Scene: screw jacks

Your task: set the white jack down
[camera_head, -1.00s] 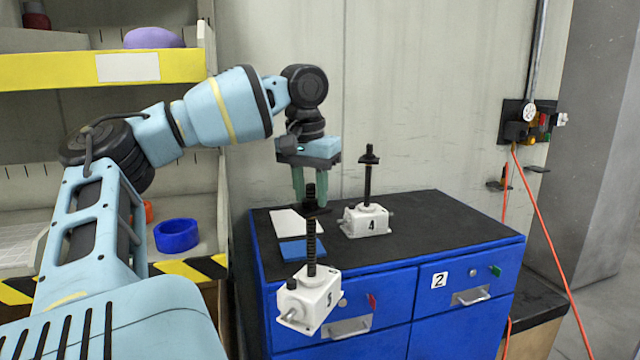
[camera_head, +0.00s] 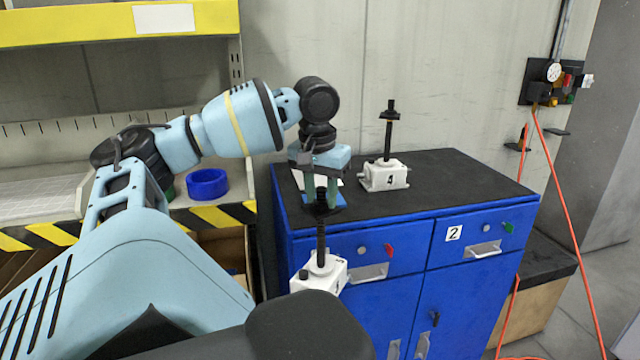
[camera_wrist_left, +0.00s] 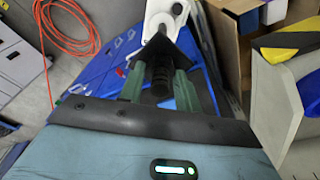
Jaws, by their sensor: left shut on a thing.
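My left gripper (camera_head: 321,198) is shut on the black screw of a white jack (camera_head: 319,273). The jack hangs upright, apart from the cabinet top, in front of the blue cabinet's left drawer in the head view. Its lower part is hidden behind a dark part at the bottom of the picture. In the left wrist view, the screw's black head (camera_wrist_left: 160,57) sits between the green fingers, with the white body (camera_wrist_left: 163,14) beyond. A second white jack (camera_head: 384,176), marked 4, stands on the cabinet top. My right gripper is not in view.
The blue cabinet (camera_head: 482,190) has a dark top, clear on its right side. A white patch (camera_head: 303,179) and a blue patch (camera_head: 338,199) lie at its left, partly behind my gripper. Shelves with a blue ring (camera_head: 207,184) stand left. An orange cable (camera_head: 566,210) hangs right.

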